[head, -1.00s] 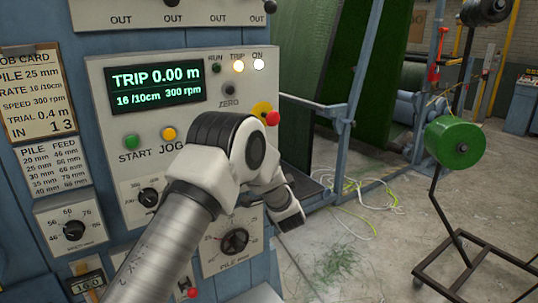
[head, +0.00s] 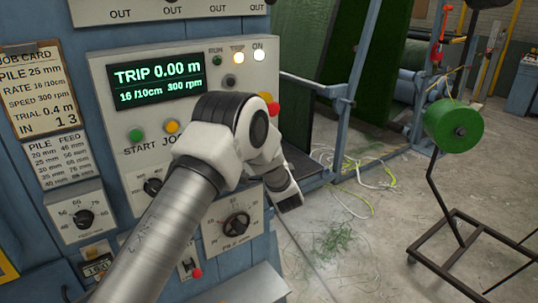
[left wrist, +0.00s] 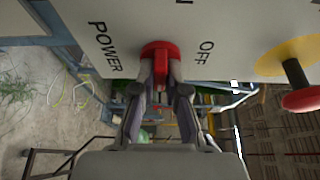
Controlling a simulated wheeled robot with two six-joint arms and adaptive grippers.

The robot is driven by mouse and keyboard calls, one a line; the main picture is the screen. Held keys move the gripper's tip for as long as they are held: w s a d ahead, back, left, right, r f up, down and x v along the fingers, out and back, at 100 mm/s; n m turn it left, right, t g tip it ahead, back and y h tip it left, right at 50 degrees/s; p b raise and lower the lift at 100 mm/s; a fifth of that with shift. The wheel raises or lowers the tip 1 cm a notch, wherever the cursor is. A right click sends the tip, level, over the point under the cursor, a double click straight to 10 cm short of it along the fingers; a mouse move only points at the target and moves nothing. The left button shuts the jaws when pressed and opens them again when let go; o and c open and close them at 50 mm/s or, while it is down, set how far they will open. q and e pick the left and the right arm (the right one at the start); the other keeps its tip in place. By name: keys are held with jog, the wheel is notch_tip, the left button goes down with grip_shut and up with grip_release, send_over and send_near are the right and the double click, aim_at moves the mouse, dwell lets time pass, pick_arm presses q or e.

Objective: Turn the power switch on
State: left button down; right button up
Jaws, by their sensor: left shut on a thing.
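The red power switch (left wrist: 158,52) is on a pale panel (left wrist: 110,12) in the left wrist view, between the printed words POWER and OFF. Another label is cut off at the top edge. My left gripper (left wrist: 160,85) has both fingers closed on the switch's red handle. On the display panel in the head view, the TRIP lamp (head: 238,57) and the ON lamp (head: 259,55) glow and the RUN lamp (head: 216,60) is dark. My right gripper is not in view.
A red mushroom button (left wrist: 302,99) on a yellow plate sits beside the switch. The display (head: 158,84) reads TRIP 0.00 m. START (head: 136,135) and JOG (head: 172,127) buttons sit below it. A green spool stand (head: 454,122) and loose yarn (head: 350,180) are to the right.

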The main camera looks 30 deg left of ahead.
pick_arm(q)
jog(key=c, duration=1.2)
grip_release()
jog(key=shift+w+d, duration=0.1)
jog(key=v, duration=1.2)
